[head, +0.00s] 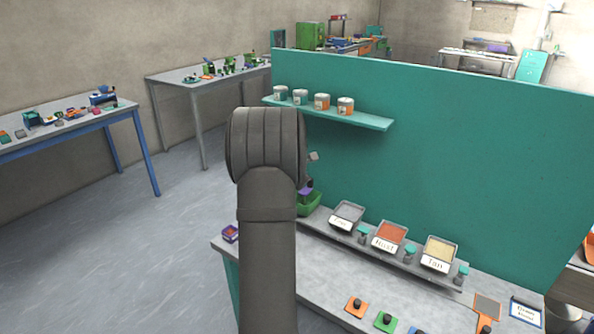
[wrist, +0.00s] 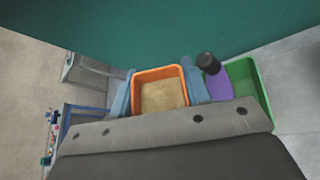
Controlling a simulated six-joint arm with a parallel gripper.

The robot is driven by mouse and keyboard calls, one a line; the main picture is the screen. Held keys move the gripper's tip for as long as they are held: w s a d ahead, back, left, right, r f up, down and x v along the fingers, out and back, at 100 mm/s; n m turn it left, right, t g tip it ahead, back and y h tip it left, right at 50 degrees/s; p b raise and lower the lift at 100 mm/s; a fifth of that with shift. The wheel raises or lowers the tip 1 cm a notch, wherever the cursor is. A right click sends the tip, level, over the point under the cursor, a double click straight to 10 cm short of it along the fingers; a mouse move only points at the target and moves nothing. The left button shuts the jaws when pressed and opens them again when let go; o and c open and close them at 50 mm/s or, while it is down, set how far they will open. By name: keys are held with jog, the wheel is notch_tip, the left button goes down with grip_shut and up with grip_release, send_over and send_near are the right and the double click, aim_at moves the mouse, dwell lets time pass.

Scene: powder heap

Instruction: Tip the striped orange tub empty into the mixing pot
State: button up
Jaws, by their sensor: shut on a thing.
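An orange tub (wrist: 160,74) with an open square top shows in the wrist view, with tan powder (wrist: 162,96) inside. My gripper (wrist: 160,92) is shut on it, with one blue-grey finger on each side. No stripes can be made out on the tub from this angle. I cannot tell its tilt for certain. In the head view my arm hides the gripper and the tub. I cannot make out a mixing pot in either view.
A teal panel (head: 440,150) carries a shelf with several cans (head: 322,101). Below stand labelled powder trays (head: 391,235) and small jars. The floor at left is clear.

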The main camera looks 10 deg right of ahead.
jog(key=shift+m, duration=0.4)
jog(key=shift+d+f+m, duration=0.1)
jog(key=shift+d+m, duration=0.05)
jog(key=shift+m, duration=0.85)
jog(key=shift+s+a+m, duration=0.95)
jog(key=shift+s+m, duration=0.25)
jog(key=shift+d+m, duration=0.15)
jog(key=shift+m, duration=1.05)
jog(key=shift+f, duration=0.1)
